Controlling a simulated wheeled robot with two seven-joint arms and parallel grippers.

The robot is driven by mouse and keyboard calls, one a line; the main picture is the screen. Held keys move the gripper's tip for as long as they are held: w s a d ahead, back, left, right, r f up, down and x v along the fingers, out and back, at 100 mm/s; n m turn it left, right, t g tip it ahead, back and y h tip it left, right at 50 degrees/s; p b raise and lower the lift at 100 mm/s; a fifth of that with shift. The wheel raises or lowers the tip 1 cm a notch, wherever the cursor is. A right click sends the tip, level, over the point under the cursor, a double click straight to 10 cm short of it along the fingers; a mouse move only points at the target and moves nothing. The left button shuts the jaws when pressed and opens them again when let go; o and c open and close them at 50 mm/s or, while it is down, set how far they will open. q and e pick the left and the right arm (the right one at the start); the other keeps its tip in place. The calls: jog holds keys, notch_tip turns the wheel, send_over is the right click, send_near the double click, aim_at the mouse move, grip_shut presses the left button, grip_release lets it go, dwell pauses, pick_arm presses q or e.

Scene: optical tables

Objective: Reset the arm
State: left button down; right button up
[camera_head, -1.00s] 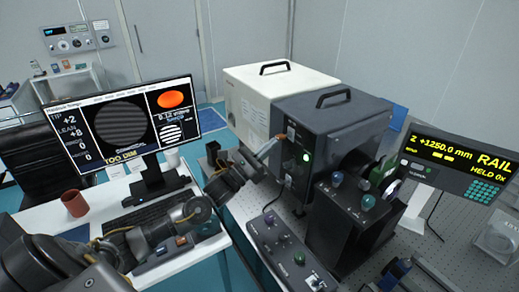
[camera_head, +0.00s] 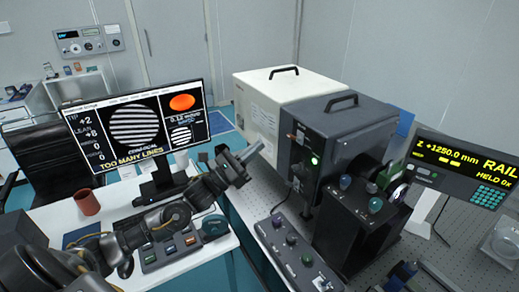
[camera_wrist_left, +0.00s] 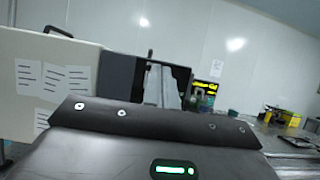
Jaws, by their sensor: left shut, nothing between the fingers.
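My left arm comes in from the lower left in the head view. Its gripper (camera_head: 248,155) is shut and empty, held up in front of the white box (camera_head: 258,110), with a gap to the dark instrument box (camera_head: 345,133) on its right. A green light shows on the dark box's front. In the left wrist view my dark wrist housing with a green light fills the bottom, and the white box (camera_wrist_left: 45,75) and dark box (camera_wrist_left: 118,75) stand beyond it. My right gripper is not in view.
The monitor (camera_head: 140,125) reads "TOO MANY LINES". A red mug (camera_head: 87,203) and a button panel (camera_head: 168,247) are on the white desk. A knob box (camera_head: 295,250) lies on the optical table. A rail display (camera_head: 465,170) stands at the right.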

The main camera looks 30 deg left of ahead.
pick_arm(q)
jog(key=shift+s+a+r, duration=0.15)
jog(key=shift+s+a, duration=0.1)
jog(key=shift+s, duration=0.2)
